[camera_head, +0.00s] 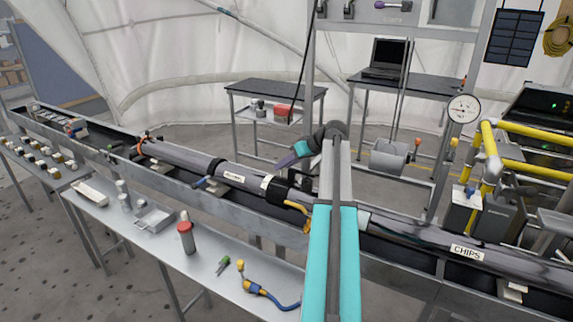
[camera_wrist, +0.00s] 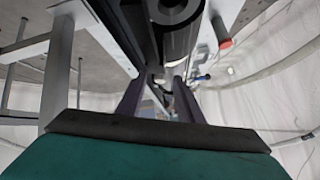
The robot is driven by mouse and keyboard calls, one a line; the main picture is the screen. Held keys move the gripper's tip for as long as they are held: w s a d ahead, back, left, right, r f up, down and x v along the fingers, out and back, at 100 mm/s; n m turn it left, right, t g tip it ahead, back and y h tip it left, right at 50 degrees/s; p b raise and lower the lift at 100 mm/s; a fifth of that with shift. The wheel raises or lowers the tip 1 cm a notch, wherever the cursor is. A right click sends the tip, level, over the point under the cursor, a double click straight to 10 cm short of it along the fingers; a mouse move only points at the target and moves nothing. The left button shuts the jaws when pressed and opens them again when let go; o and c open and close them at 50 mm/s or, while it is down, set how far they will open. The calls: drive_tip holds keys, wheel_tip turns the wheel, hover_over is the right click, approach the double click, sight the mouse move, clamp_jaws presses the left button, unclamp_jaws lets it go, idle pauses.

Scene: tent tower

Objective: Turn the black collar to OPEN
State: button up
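The black collar (camera_head: 279,190) is a dark band around the long grey tube, with a small white label at its left. A yellow-orange hose or handle hangs just right of it. My gripper (camera_head: 281,163), with purple fingers, is above and behind the tube near the collar, apart from it in the picture. In the wrist view the two fingers of my gripper (camera_wrist: 159,82) stand apart with nothing seen between them. A black cylindrical part shows beyond them at the top; I cannot tell if it is the collar. No OPEN mark is readable.
The tube lies in a long metal trough (camera_head: 232,198). A front bench (camera_head: 160,248) holds a red-capped cylinder (camera_head: 186,238), a tray (camera_head: 154,217) and a blue hose (camera_head: 270,295). Yellow rails (camera_head: 530,130) stand at far right.

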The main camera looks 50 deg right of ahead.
clamp_jaws()
